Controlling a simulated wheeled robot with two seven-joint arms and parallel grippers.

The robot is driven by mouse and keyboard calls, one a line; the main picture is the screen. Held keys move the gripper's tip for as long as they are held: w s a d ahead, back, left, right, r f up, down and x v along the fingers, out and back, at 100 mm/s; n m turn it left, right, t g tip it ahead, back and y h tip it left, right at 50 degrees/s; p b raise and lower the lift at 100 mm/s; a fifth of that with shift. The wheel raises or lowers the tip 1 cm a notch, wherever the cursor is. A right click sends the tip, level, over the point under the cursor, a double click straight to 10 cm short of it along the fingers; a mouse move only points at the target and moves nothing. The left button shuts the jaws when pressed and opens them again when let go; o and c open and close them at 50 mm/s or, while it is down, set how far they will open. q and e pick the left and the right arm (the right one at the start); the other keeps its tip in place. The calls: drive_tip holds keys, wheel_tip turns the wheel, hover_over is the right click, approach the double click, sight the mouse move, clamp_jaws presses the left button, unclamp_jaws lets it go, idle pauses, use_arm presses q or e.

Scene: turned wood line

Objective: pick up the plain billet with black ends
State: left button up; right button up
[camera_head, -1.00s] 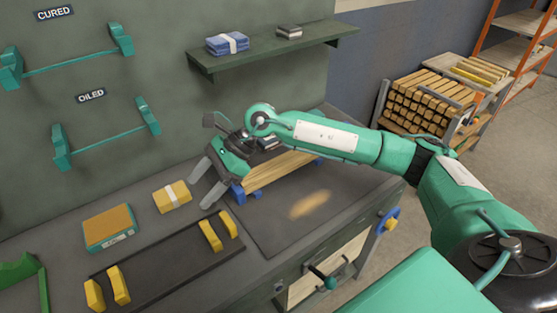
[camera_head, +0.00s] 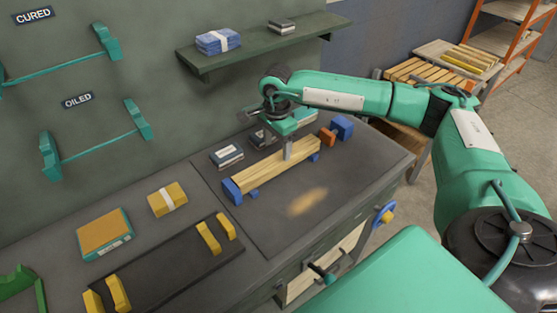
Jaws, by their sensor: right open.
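A plain, light wooden billet (camera_head: 262,172) lies along the dark mat on the workbench, resting on blue supports (camera_head: 233,190). I cannot make out black ends on it; its near end is by the blue block. My right gripper (camera_head: 288,149) points down over the billet's far half, with a finger at the billet's near side. It is open, and its other finger is hidden. Whether it touches the billet I cannot tell. My left gripper is out of view.
A blue end block with an orange knob (camera_head: 328,136) stands beyond the billet. A dark packet (camera_head: 227,156) lies behind it. A yellow packet (camera_head: 167,200), an orange-topped box (camera_head: 105,236) and a dark rack (camera_head: 170,267) are at left.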

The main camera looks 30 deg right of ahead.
sight(278, 157)
drive_tip(key=shift+f, duration=0.55)
drive_tip(key=shift+f+p, duration=0.35)
drive_tip(key=shift+p, duration=0.1)
drive_tip(key=f, duration=0.1)
drive_tip(key=f+p, duration=0.1)
drive_tip(key=f, duration=0.1)
drive_tip(key=shift+d+f, duration=0.3)
drive_tip(key=shift+f, duration=0.05)
drive_tip(key=shift+w+f, duration=0.1)
drive_tip(key=shift+f, duration=0.25)
drive_tip(key=shift+c, duration=0.5)
drive_tip(key=c, duration=1.2)
drive_tip(key=shift+c, duration=0.2)
drive_tip(key=shift+r, duration=0.1)
